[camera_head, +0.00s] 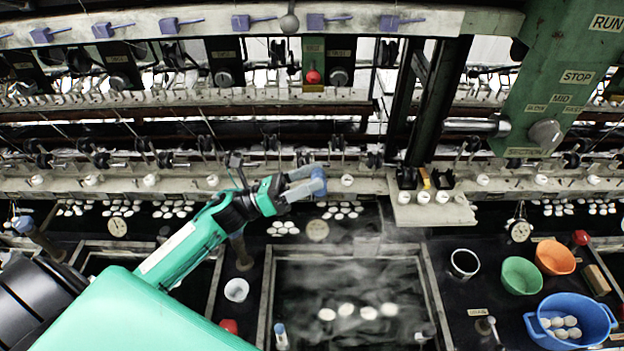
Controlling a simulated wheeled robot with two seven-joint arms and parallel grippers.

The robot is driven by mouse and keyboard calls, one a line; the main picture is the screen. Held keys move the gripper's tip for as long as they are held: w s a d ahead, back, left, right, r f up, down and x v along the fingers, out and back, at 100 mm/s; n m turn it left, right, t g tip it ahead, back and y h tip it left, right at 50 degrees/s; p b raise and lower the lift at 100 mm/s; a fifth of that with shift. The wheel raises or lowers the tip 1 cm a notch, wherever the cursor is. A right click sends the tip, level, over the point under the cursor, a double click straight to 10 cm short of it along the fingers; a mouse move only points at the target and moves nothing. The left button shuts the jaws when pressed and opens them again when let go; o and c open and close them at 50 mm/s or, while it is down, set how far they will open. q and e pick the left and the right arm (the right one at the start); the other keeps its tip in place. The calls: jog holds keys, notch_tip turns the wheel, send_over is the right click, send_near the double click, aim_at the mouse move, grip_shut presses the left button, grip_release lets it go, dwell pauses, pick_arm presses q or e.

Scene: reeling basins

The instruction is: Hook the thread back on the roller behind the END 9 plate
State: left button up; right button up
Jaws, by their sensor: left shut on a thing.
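My left gripper (308,182) reaches in from the left over the front ledge, its grey fingers with blue tips close together. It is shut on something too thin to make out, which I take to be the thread. It is just left of a white round knob (347,180) on the ledge. Small dark rollers and guides (375,160) line the rail behind it. Dark plates with small lettering (226,55) hang above, and I cannot read END 9 on any. My right gripper is not in view.
A steaming basin (270,300) with several white cocoons lies below the gripper. Green (521,275), orange (554,257) and blue (530,325) bowls stand at the right. A dark green post (438,100) and a pale bracket (432,213) stand right of the gripper.

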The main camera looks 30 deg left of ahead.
pick_arm(q)
jog(key=w+a+f+b, duration=0.2)
jog(key=w+f, duration=0.2)
jog(key=shift+w+f+b, duration=0.2)
jog(key=shift+w+b, duration=0.1)
jog(key=shift+b, duration=0.1)
jog(key=shift+s, duration=0.1)
dwell(0.4)
jog(key=s+d+r+p, duration=0.3)
jog(key=s+r, duration=0.1)
jog(key=s, duration=0.2)
jog(key=shift+s, duration=0.1)
dwell(0.5)
